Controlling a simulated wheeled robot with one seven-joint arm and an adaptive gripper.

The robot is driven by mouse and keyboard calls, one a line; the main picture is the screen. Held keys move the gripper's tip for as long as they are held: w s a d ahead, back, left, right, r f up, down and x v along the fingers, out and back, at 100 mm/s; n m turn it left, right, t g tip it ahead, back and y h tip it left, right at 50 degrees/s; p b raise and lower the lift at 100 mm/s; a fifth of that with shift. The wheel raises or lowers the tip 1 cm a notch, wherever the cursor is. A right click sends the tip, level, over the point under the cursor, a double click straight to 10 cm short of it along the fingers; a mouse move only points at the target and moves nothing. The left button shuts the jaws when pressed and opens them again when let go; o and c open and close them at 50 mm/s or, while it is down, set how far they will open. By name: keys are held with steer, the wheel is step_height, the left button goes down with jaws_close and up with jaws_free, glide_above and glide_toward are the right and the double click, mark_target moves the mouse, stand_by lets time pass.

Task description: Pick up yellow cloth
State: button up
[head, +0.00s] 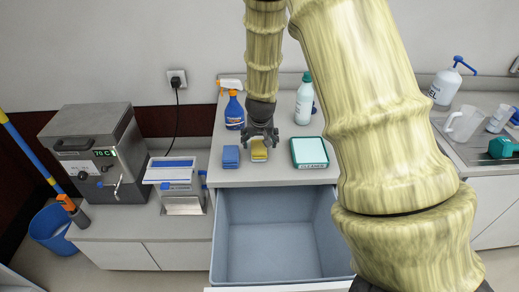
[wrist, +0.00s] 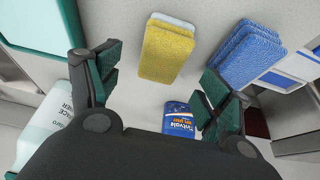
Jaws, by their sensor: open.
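The yellow cloth (head: 259,151) lies folded on the grey counter, right of a folded blue cloth (head: 231,157). In the wrist view the yellow cloth (wrist: 167,50) shows as a thick folded pad with a pale layer along one edge, in the space ahead of the fingers. The blue cloth (wrist: 247,54) lies to its right there. My gripper (head: 260,140) is just over the yellow cloth and partly hides it in the head view. In the wrist view my gripper (wrist: 158,92) is open and empty, its green-padded fingers apart from the cloth.
A blue spray bottle (head: 235,110) and a white bottle (head: 304,100) stand behind. A teal-edged box (head: 309,152) sits to the right. An open, empty drawer (head: 276,240) juts out below the counter. A metal bath (head: 97,155) and a dispenser (head: 177,180) stand left.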

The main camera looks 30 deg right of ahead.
mark_target(259, 146)
steer(key=shift+w+f, duration=0.1)
steer(key=shift+f, duration=0.15)
steer(key=shift+w+d+f+p, duration=0.15)
steer(key=shift+w+f+p, duration=0.05)
steer(key=shift+f+p, duration=0.5)
steer(key=shift+p+x, duration=0.55)
steer(key=shift+x, duration=1.3)
steer(key=c, duration=1.2)
steer(key=shift+r, duration=0.1)
